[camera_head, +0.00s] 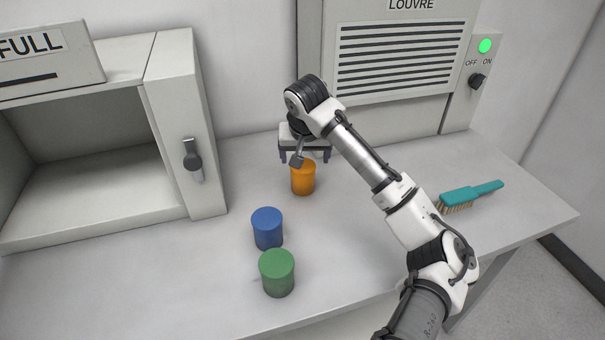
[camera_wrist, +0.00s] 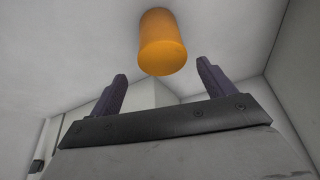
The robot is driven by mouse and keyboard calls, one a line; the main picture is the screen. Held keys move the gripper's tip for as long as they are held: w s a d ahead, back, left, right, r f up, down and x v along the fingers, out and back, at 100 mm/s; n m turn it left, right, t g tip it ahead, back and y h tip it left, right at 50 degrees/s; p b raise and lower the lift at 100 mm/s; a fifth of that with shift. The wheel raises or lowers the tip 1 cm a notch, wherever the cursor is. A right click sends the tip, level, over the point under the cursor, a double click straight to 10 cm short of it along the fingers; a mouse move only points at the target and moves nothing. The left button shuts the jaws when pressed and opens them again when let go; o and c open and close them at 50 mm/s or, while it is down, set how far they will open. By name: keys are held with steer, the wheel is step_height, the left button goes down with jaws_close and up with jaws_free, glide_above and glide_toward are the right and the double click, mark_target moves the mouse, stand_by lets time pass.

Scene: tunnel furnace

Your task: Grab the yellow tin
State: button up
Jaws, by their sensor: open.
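The yellow tin (camera_head: 303,180), orange-yellow in colour, stands upright on the bench in the head view. It also shows in the wrist view (camera_wrist: 162,42), at top centre. My gripper (camera_head: 305,157) is just behind and above the tin in the head view, with its two dark fingers spread. In the wrist view my gripper (camera_wrist: 162,70) is open and empty, and the tin lies beyond the fingertips, roughly centred between them. The fingers do not appear to touch the tin.
A blue tin (camera_head: 267,228) and a green tin (camera_head: 277,272) stand in front of the yellow one. An open cabinet (camera_head: 204,150) is at left, a louvred panel (camera_head: 400,60) behind. A teal brush (camera_head: 470,195) lies at right. Bench around the yellow tin is mostly clear.

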mark_target(303, 167)
steer(key=shift+x, duration=0.9)
steer(key=f, duration=0.1)
steer(key=f+p, duration=0.1)
steer(key=f, duration=0.1)
steer(key=f+p, duration=0.1)
steer(key=shift+w+a+f, duration=0.25)
steer(key=shift+w, duration=0.1)
steer(key=shift+w+f, duration=0.2)
steer(key=shift+f, duration=0.3)
steer(key=c, duration=1.2)
steer(key=shift+r, duration=0.15)
steer(key=shift+c, duration=0.2)
